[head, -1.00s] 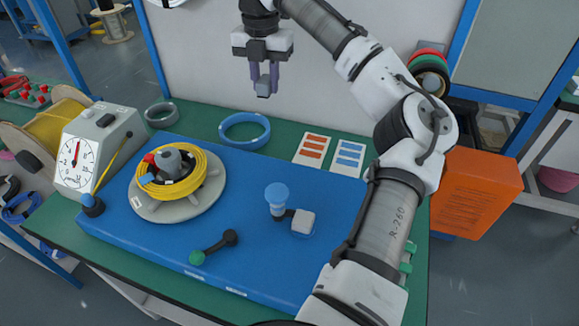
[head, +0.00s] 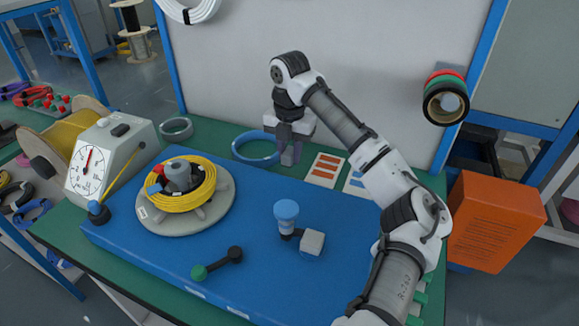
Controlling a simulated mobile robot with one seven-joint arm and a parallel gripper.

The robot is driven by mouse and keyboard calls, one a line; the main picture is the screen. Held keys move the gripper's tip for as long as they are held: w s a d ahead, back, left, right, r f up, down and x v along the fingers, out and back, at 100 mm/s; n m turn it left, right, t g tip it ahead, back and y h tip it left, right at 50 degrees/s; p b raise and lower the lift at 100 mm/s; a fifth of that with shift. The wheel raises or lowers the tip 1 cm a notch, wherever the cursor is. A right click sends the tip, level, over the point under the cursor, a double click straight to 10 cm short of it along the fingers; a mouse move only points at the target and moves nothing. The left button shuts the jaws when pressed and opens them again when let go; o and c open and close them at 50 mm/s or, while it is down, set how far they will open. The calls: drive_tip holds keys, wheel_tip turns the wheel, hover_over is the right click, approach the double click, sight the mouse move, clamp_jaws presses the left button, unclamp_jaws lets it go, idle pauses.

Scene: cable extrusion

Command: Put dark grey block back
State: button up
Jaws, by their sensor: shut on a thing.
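My gripper (head: 289,148) hangs pointing down over the back edge of the blue board (head: 255,195), beside the blue ring. It is shut on a small dark grey block (head: 291,157) at its fingertips. The fingers partly hide the block, and I cannot tell how far it is above the surface.
A blue-topped knob (head: 286,212) and a pale block (head: 311,242) are on the board's right half. A yellow cable coil (head: 190,185) lies on a round plate at left. A blue ring (head: 256,160) and orange-striped card (head: 325,172) lie behind. The middle of the board is clear.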

sight(289, 166)
drive_tip(key=shift+f, duration=2.2)
drive_tip(key=o, duration=0.9)
drive_tip(key=shift+f, duration=0.15)
wheel_tip(289, 166, up, 12)
drive_tip(key=shift+r+p, duration=0.2)
drive_tip(key=shift+p, duration=0.2)
